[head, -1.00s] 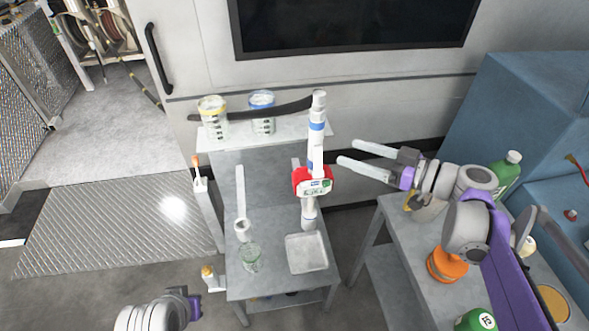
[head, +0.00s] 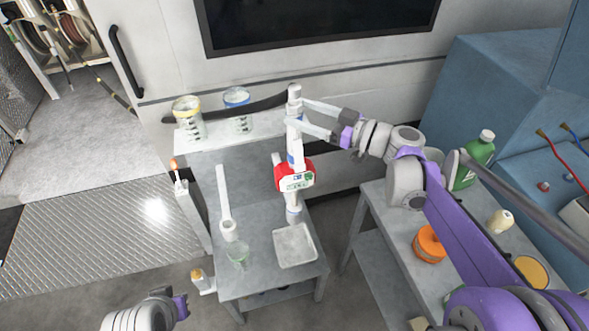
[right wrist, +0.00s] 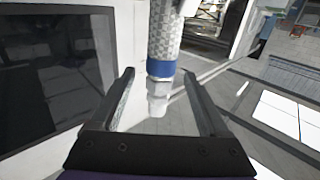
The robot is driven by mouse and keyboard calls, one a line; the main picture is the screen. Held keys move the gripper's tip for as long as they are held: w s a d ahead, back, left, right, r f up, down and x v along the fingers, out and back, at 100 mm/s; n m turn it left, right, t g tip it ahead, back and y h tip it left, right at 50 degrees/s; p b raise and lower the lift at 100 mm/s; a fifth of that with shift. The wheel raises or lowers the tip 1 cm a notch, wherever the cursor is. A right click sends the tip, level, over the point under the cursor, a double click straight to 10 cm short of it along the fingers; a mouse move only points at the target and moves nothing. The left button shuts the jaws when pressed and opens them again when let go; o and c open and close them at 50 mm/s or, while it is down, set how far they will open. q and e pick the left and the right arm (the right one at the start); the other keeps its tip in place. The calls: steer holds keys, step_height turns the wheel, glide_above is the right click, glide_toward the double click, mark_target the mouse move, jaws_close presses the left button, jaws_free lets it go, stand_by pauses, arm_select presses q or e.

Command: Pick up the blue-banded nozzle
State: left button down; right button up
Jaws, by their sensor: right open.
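The blue-banded nozzle (head: 294,103) stands upright as a pale column above a red and white meter (head: 295,178) at the small grey table. Its blue band shows clearly in the right wrist view (right wrist: 161,69). My right gripper (head: 303,114) is open, its two fingers reaching in from the right to the nozzle's upper part. In the right wrist view the nozzle appears between the open fingers (right wrist: 159,78), with space on both sides; I cannot tell whether either finger touches it. Part of my left gripper (head: 180,306) shows at the bottom left; its fingers cannot be made out.
A yellow-rimmed jar (head: 188,118) and a blue-rimmed jar (head: 237,110) stand on the shelf behind. A grey tray (head: 294,245) and a clear cup (head: 238,254) sit on the table. A side table with an orange container (head: 429,246) and green bottle (head: 479,158) lies under my right arm.

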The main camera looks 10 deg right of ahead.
steer(key=shift+w+a, duration=0.4)
steer(key=shift+a, duration=0.05)
steer(key=shift+s, duration=0.1)
jaws_close()
stand_by(1.0)
